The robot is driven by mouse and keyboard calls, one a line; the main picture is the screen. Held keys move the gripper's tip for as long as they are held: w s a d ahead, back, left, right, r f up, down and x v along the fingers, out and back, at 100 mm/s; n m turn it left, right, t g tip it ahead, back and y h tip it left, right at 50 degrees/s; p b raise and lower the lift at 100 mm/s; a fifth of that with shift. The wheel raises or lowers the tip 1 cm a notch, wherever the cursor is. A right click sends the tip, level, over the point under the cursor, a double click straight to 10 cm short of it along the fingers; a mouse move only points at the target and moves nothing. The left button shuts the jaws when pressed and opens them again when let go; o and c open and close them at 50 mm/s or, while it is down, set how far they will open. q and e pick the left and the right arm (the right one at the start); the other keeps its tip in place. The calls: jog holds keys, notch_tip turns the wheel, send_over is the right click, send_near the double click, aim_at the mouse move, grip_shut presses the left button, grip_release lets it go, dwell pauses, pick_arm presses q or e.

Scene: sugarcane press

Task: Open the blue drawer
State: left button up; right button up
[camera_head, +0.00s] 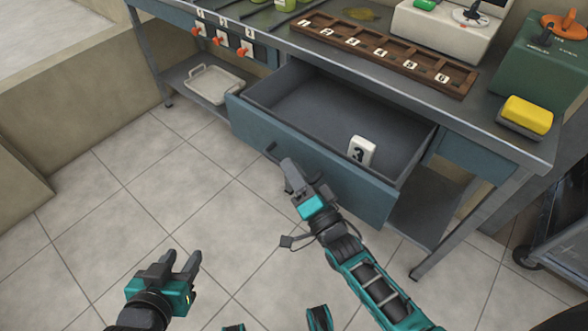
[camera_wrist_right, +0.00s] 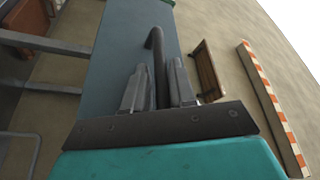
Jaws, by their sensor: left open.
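The blue drawer (camera_head: 310,152) under the workbench stands pulled well out, its grey inside showing. My left gripper (camera_head: 183,262) is open and empty over the floor, left of and apart from the drawer.
A white tray (camera_head: 214,85) lies on the lower shelf. The tiled floor before the drawer is clear.

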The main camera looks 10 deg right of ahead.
pick_arm(q)
jog(key=shift+s+f, duration=0.1)
pick_arm(e)
jog(key=shift+s, duration=0.3)
pick_arm(q)
jog(key=shift+r+p, duration=0.65)
pick_arm(e)
jog(key=v, duration=1.2)
jog(key=shift+d, duration=0.15)
jog(key=shift+s, duration=0.15)
pick_arm(q)
jog(key=s+a+r+y+p, duration=0.1)
jog(key=a+r+p, duration=0.2)
jog(key=r+p, duration=0.4)
jog(key=p, duration=0.4)
jog(key=shift+s, duration=0.3)
pick_arm(e)
jog(key=s+d+r+n+g+h, duration=0.3)
jog(key=r+n+g, duration=0.4)
jog(key=n, duration=0.3)
jog(key=shift+d+r+n+g+h, duration=0.4)
jog(key=shift+d+g+h, duration=0.15)
jog(key=shift+g+h, duration=0.2)
jog(key=shift+s, duration=0.1)
